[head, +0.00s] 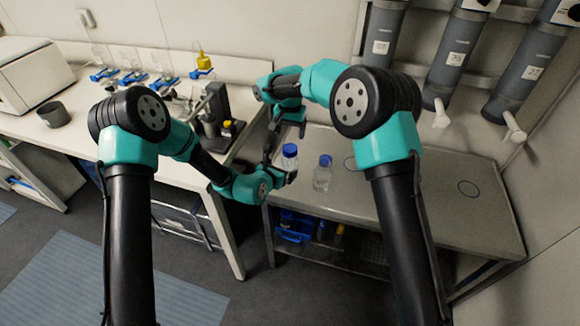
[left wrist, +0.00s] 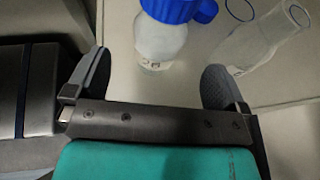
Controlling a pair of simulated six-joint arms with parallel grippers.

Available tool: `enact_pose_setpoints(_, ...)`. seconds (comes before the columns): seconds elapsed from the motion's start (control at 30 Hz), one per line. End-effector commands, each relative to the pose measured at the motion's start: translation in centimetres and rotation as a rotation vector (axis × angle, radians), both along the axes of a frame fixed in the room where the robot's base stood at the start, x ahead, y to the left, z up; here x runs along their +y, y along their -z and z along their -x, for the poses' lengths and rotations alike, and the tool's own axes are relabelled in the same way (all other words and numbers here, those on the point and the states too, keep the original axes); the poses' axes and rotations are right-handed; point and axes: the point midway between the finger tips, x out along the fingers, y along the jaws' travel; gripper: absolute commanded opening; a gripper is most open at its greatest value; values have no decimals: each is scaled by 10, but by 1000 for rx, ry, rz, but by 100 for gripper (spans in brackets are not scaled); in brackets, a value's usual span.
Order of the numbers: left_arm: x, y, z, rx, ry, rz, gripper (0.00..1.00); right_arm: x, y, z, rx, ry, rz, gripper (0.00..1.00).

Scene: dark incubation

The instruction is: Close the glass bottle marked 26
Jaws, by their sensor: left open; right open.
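Two bottles stand on the grey bench. One has whitish contents and a blue cap (head: 289,150); its body (left wrist: 160,42) shows in the left wrist view between and beyond my fingers. The other is a clear glass bottle (head: 322,178), with blue at its top in the head view. In the left wrist view the clear bottle (left wrist: 262,40) has a bare-looking neck, and a second blue piece (left wrist: 206,10) shows beside the first cap. No number 26 is legible. My left gripper (head: 281,170) is open beside the whitish bottle. My right gripper (head: 288,122) is open and empty above and behind it.
A white bench (head: 150,140) with a black instrument (head: 212,115) and flasks lies to the left. Labelled grey cylinders (head: 455,52) hang on the wall at right. A shelf below holds a blue item (head: 293,228).

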Motion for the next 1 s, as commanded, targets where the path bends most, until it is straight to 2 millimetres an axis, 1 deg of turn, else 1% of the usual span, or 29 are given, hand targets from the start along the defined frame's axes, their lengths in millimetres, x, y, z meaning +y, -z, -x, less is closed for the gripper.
enact_pose_setpoints(0.2, -16, 13, -28, -1, 1, 1, 100, 0, 0, 0, 0, 0, 0, 77)
enact_pose_setpoints(0.4, -26, 22, -47, -1, 0, 0, 100, 0, 0, 0, 0, 0, 0, 77)
enact_pose_setpoints(0.53, -28, 24, -52, 0, 0, 0, 100, 0, 0, 0, 0, 0, 0, 77)
enact_pose_setpoints(0.8, -29, 25, -53, 0, 0, 0, 100, 0, 0, 0, 0, 0, 0, 77)
enact_pose_setpoints(0.83, -29, 25, -53, 0, 0, 0, 99, 0, 0, 0, 0, 0, 0, 77)
enact_pose_setpoints(1.0, -29, 25, -53, 0, 0, 0, 83, 0, 0, 0, 0, 0, 0, 77)
